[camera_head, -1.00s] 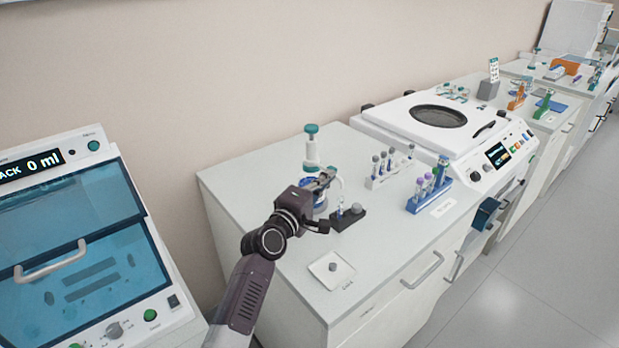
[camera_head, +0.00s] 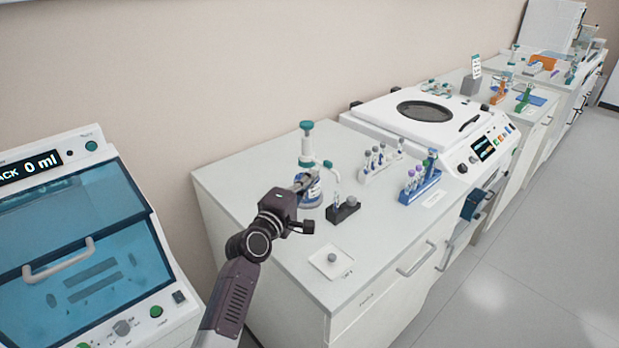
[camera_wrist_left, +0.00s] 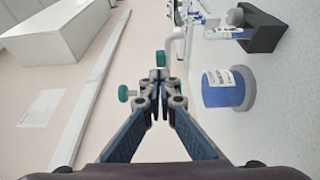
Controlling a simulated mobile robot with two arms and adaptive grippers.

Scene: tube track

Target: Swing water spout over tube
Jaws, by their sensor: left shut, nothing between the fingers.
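The water dispenser is a bottle with a blue base (camera_head: 311,198), a white neck and a teal top (camera_head: 306,126). Its white spout (camera_head: 334,177) points right from the neck, with a teal cap at the bend, and turns down. The spout's end hangs close above the clear tube (camera_head: 337,199) in a black holder (camera_head: 346,211); exact alignment is unclear. My left gripper (camera_head: 301,184) is at the bottle's near left side, partly hiding it. In the left wrist view its fingers (camera_wrist_left: 158,77) are together and empty, beside the blue-based bottle (camera_wrist_left: 222,89). My right gripper is not visible.
A white plate with a grey knob (camera_head: 332,259) lies in front. Tube racks (camera_head: 420,187) stand to the right, before a white centrifuge (camera_head: 420,118). A blue-windowed cabinet (camera_head: 75,250) is at the left. The counter front is mostly clear.

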